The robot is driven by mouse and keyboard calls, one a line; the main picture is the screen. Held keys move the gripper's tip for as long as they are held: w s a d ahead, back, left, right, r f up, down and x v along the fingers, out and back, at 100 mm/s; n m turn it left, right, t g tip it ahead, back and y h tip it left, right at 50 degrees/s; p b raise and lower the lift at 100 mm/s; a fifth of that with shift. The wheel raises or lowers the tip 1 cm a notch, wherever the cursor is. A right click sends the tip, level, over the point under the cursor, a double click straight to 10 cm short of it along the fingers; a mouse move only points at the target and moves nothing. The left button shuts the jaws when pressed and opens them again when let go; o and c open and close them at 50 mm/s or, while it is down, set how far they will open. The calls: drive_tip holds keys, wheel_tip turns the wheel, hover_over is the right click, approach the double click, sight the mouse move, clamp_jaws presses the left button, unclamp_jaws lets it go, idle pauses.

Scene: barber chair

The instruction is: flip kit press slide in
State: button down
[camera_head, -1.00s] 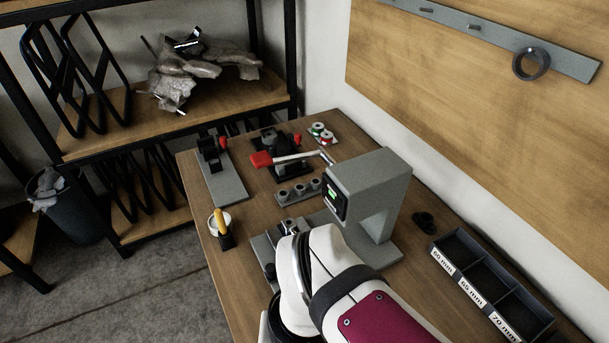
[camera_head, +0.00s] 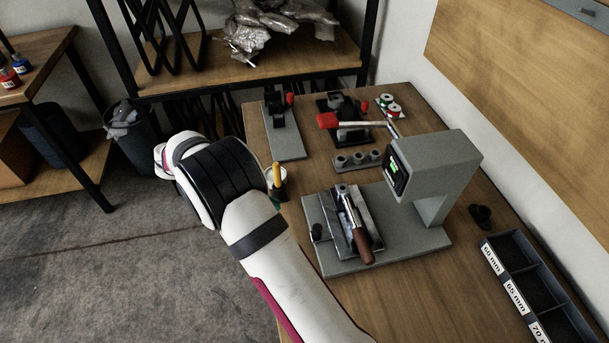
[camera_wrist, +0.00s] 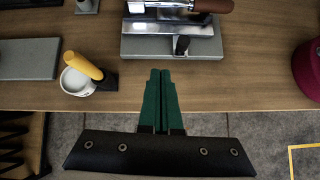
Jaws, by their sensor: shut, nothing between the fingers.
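The grey press (camera_head: 445,165) stands on the table with a lit green display on its front. On its flat base plate (camera_head: 345,260) lies a metal slide fixture (camera_head: 347,215) with a brown-handled lever (camera_head: 362,243). A small black knob (camera_head: 318,232) stands at the plate's left. In the wrist view the plate (camera_wrist: 140,46), the fixture (camera_wrist: 165,22) and the knob (camera_wrist: 182,45) show at the top. My gripper (camera_wrist: 160,75) has green fingers, shut together and empty, in front of the plate and apart from it. In the head view my arm mostly hides it.
A cup (camera_head: 277,185) with a yellow-handled tool stands at the table's left edge, left of the fixture. Behind are a red-handled lever device (camera_head: 345,125), a row of grey cylinders (camera_head: 358,158) and another grey stand (camera_head: 285,135). A labelled bin (camera_head: 530,290) lies at right.

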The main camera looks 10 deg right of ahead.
drive_tip(key=shift+w+a+f+n, duration=0.3)
drive_tip(key=shift+w+f+n, duration=0.15)
drive_tip(key=shift+f, duration=0.2)
approach(325, 215)
drive_tip(key=f, duration=0.4)
drive_tip(key=shift+s+a, duration=0.1)
drive_tip(key=shift+a, duration=0.3)
drive_tip(key=d, duration=0.3)
drive_tip(key=shift+d+f, duration=0.35)
drive_tip(key=shift+f, duration=0.05)
drive_tip(key=shift+d, duration=0.45)
drive_tip(key=shift+d, duration=0.1)
drive_tip(key=d, duration=1.2)
drive_tip(key=shift+d, duration=0.25)
